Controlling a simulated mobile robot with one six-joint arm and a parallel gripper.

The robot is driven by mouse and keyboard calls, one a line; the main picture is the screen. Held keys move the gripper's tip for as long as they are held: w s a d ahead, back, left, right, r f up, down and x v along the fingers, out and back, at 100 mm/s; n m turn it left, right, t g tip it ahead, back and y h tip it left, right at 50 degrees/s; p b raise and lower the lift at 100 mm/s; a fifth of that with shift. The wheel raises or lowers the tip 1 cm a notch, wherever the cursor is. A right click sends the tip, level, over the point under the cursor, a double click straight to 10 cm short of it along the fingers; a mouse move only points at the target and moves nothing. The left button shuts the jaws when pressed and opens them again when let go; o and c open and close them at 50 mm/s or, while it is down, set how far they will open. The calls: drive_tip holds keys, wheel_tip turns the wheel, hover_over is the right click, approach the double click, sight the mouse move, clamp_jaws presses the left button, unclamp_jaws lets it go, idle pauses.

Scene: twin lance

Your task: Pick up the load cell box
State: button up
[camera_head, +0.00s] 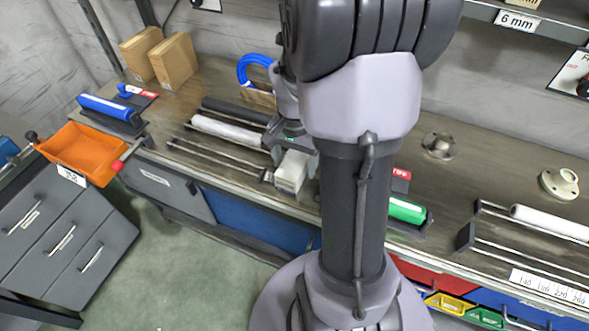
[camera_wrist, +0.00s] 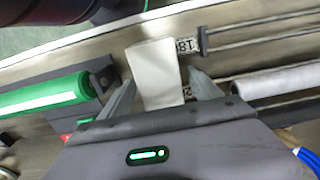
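The load cell box is most likely the small white box (camera_head: 292,172) on the bench near its front edge, just left of my arm in the head view. In the wrist view the white box (camera_wrist: 156,72) stands between my two fingers. My gripper (camera_wrist: 163,82) is open, with one finger on each side of the box. A gap shows on the right side; on the left the fingertip looks close to the box, and I cannot tell whether it touches. In the head view my gripper is just behind the box and partly hidden by my arm.
A rail rack with a white roll (camera_head: 228,132) lies left of the box. A green roller (camera_head: 407,211) lies to the right. A blue roller (camera_head: 108,108), an orange tray (camera_head: 82,152) and cardboard boxes (camera_head: 172,60) are farther left. Metal flanges (camera_head: 438,146) stand at right.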

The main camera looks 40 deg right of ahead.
clamp_jaws()
